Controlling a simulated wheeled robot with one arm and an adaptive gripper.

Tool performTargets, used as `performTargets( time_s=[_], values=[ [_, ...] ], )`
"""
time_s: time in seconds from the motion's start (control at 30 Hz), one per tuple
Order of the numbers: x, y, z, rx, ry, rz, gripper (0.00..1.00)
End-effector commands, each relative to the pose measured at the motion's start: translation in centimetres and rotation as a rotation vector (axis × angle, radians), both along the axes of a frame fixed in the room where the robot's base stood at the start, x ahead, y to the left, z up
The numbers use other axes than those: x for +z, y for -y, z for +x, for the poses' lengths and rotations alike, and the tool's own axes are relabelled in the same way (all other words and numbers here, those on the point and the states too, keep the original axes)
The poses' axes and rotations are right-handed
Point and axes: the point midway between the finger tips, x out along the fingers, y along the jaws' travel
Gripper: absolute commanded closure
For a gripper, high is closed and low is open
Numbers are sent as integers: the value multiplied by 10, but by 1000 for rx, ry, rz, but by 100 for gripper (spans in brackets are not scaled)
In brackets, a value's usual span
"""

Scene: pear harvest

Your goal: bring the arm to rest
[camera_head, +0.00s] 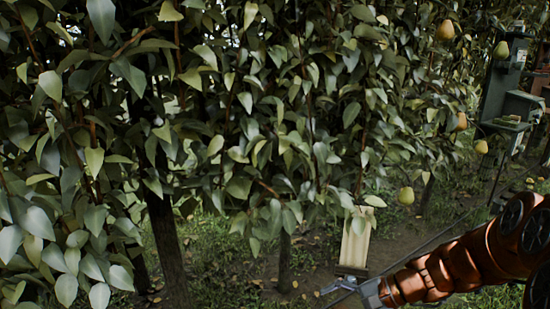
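My copper-coloured arm reaches in from the lower right corner. My gripper (338,287) is at its left end, low in the picture and small. No pear shows in it, but its finger gap is too small to judge. A pale upright board (355,244) shows just above the gripper; I cannot tell whether they touch. A yellow-green pear (406,195) hangs above my arm, clear of it. Other pears hang at the upper right (445,31) and the right (461,121).
A dense leafy hedge of pear trees (240,120) fills the left and middle. Trunks (165,240) stand below it. A grey-green post with boxes (506,75) stands at the right. Grass and a dirt strip (310,275) with fallen leaves lie below.

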Motion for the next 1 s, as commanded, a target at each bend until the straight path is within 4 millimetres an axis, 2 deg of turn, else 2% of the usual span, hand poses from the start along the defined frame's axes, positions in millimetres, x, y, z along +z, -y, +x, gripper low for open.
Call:
performTargets(
  time_s=[0.03,0.2,0.43,0.7,1.0],
  values=[
    [27,-9,-14,55,9,-32,10],
    [70,-28,-62,230,30,-149,10],
    [125,-32,-123,446,60,-319,10],
    [187,-13,-187,666,91,-532,10],
    [249,27,-238,846,128,-764,10]
  ],
)
